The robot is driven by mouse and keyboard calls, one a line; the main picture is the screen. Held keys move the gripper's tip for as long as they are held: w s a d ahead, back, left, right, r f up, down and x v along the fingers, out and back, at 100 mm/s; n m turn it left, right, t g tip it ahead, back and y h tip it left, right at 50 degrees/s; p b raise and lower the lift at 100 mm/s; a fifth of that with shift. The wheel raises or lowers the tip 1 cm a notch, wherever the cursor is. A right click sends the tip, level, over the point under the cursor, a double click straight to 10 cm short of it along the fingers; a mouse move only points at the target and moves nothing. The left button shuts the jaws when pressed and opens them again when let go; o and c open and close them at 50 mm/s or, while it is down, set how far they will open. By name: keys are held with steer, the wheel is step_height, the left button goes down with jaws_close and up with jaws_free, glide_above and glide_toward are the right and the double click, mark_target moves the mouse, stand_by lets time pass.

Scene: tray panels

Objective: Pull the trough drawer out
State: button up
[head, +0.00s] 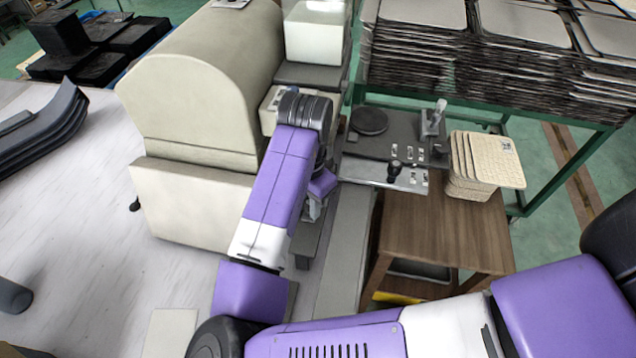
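A large cream machine (205,85) with a rounded top stands at upper centre-left. A cream box-shaped part (190,205) sits low against its front and may be the trough drawer; I see no clear handle on it. My purple and white arm reaches up in front of the machine's right side and covers part of it. My gripper (313,210) seems to be the small grey part below the purple wrist, to the right of the box-shaped part. The arm hides most of it, so its fingers and any contact cannot be made out.
A wooden table (450,235) with a stack of cream pads (480,165) stands to the right. Behind it is a green rack (480,105) of stacked trays. Dark curved panels (50,130) lie at left.

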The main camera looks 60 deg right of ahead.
jaws_close()
steer(key=shift+s+a+b, duration=0.2)
steer(key=shift+s+a, duration=0.15)
steer(key=shift+a, duration=0.6)
steer(key=shift+s+a+b, duration=0.2)
steer(key=shift+s+a, duration=0.2)
steer(key=shift+a, duration=0.5)
steer(key=shift+s+a+b, duration=0.2)
steer(key=shift+s+a, duration=0.15)
steer(key=shift+a, duration=0.7)
steer(key=shift+s+a+b, duration=0.25)
steer(key=shift+s+a, duration=0.1)
steer(key=shift+a, duration=0.4)
steer(key=shift+s+a+b, duration=0.25)
steer(key=shift+s+a, duration=0.05)
steer(key=shift+a, duration=0.5)
steer(key=shift+s+a+b, duration=0.25)
steer(key=shift+s+a, duration=0.1)
steer(key=shift+a, duration=0.4)
steer(key=o, duration=0.6)
jaws_free()
steer(key=shift+o, duration=0.2)
